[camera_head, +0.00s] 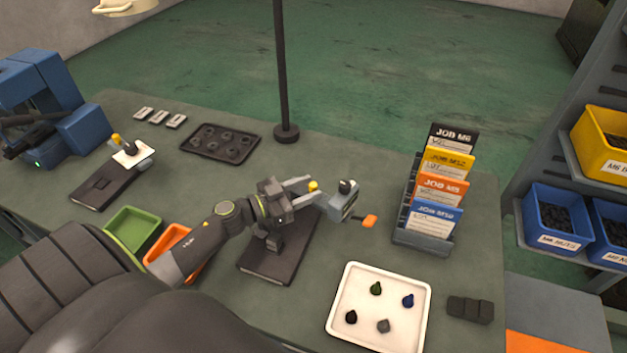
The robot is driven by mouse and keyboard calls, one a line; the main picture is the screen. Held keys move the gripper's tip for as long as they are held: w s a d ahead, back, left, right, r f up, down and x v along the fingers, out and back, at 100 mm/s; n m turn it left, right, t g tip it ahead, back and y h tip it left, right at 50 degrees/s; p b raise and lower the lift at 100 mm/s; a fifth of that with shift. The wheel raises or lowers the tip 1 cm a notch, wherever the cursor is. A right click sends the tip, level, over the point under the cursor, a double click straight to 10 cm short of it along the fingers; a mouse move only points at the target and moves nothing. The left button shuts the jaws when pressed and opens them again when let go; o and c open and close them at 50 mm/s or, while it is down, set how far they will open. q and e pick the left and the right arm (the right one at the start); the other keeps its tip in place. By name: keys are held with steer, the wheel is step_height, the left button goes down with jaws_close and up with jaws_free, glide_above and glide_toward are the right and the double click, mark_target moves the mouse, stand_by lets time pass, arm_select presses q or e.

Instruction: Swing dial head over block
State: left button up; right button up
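A grey dial head (341,201) with a black knob on top and an orange tab (369,221) at its right sits at the middle of the bench. A yellow knob (313,186) stands just left of it. A dark flat base plate (272,262) lies below, partly hidden by my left arm. My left gripper (312,192) reaches in from the left, its two fingers apart, with the yellow knob near the tips; contact cannot be told. Another stand, with a white-topped head (132,154) and black base (101,187), is at the left. My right gripper is out of view.
A card rack (421,239) stands right. A white tray (345,325) with small coloured pieces and a black block (470,309) lie in front. Green (132,232) and orange (166,240) bins are near my arm. A dark post (282,70) rises behind, beside a dark tray (220,141).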

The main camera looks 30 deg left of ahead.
arm_select(q)
steer(key=shift+x, duration=1.15)
jaws_close()
